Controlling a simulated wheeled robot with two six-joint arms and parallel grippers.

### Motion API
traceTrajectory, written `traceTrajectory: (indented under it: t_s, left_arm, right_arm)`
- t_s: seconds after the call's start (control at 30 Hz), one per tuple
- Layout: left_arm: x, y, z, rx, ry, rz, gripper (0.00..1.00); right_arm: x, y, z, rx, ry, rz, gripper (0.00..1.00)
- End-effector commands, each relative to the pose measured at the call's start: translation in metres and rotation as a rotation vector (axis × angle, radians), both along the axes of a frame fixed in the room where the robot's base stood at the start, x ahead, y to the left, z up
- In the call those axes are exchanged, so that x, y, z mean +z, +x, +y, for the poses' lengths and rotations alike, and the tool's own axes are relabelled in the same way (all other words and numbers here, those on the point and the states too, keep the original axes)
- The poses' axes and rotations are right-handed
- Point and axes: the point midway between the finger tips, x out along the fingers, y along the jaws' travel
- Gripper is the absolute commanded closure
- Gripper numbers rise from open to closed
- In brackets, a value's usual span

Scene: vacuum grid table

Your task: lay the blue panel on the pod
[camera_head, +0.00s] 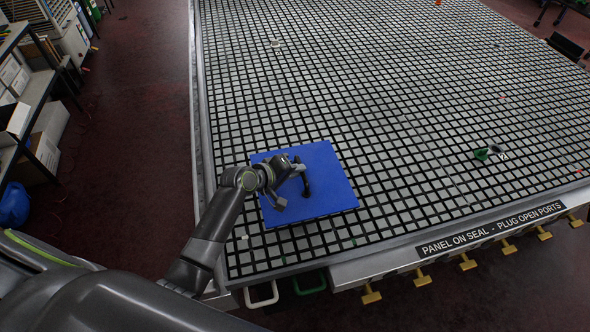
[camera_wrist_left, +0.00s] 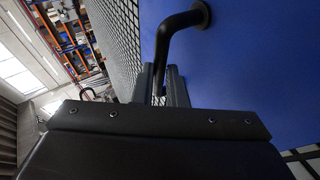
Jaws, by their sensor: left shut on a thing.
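The blue panel (camera_head: 335,187) is a flat square over the near left part of the black-and-grey grid table (camera_head: 400,110). My left gripper (camera_head: 299,177) is over the panel's middle. In the left wrist view the gripper (camera_wrist_left: 161,88) is shut on a bent black handle (camera_wrist_left: 166,42) that stands out from the panel's blue face (camera_wrist_left: 240,75). I cannot tell whether the panel touches the grid or hangs just above it. I cannot make out for sure which thing is the pod; the panel may hide it. My right gripper is not in view.
A small green and grey item (camera_head: 488,152) lies on the grid at the right. A small pale round piece (camera_head: 276,43) lies far off. Most of the grid is clear.

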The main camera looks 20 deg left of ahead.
Motion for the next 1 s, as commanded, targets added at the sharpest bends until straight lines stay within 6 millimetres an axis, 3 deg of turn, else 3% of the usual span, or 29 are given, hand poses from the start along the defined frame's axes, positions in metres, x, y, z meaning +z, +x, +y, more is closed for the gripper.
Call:
traceTrajectory:
  t_s: [0.93,0.97,1.0]
  left_arm:
    - [-0.012,0.001,0.0,0.0,-0.001,-0.004,1.0]
    - [-0.011,0.001,-0.001,0.0,-0.001,-0.006,0.84]
    - [-0.011,0.001,0.0,0.0,-0.001,-0.004,0.79]
  right_arm:
    - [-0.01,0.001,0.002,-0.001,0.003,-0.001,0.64]
    - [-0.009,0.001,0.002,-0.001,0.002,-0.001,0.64]
    - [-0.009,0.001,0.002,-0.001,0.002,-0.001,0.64]
